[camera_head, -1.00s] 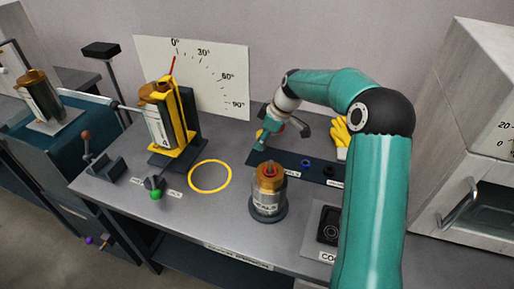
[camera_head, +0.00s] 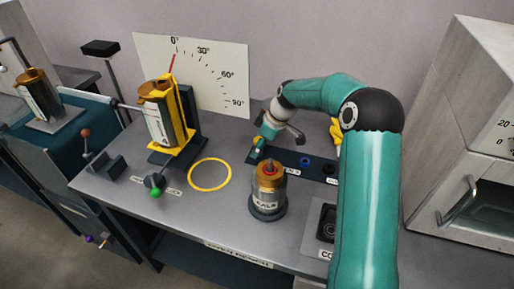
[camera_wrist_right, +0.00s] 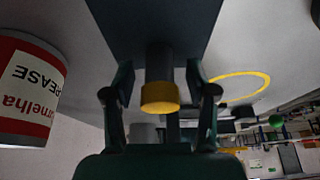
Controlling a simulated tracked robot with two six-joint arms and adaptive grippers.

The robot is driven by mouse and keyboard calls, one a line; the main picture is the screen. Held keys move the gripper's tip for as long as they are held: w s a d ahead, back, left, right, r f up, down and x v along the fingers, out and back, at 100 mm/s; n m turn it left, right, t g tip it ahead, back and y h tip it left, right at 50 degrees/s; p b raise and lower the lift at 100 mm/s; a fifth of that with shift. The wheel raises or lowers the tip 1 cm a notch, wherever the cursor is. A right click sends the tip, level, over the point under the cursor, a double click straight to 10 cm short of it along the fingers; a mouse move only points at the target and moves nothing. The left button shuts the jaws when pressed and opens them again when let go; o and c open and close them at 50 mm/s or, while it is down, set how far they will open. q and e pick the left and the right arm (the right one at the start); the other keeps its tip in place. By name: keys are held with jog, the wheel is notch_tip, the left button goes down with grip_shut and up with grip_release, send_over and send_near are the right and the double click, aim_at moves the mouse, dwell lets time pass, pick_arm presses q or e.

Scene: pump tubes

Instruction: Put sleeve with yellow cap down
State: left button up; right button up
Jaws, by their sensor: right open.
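The sleeve with the yellow cap (camera_wrist_right: 160,97) is a short dark tube with a yellow end. In the right wrist view it stands against the dark rack plate (camera_wrist_right: 150,25), between the two fingers of my right gripper (camera_wrist_right: 160,105). The fingers are spread, with a gap on each side of the sleeve. In the head view my right gripper (camera_head: 258,147) is low at the left end of the dark rack (camera_head: 315,172). A bit of the yellow cap (camera_head: 258,141) shows there; the sleeve below is mostly hidden. My left gripper is out of view.
Other sleeves with blue (camera_head: 305,162) and dark tops stand along the rack. A brass-topped seals canister (camera_head: 268,190) stands in front, a yellow ring (camera_head: 210,189) lies left. A yellow-framed pump (camera_head: 165,120) stands further left. A red-and-white grease can (camera_wrist_right: 30,90) is close in the wrist view.

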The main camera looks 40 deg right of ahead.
jog(key=shift+r, duration=0.1)
jog(key=v, duration=1.2)
jog(key=shift+p, duration=0.3)
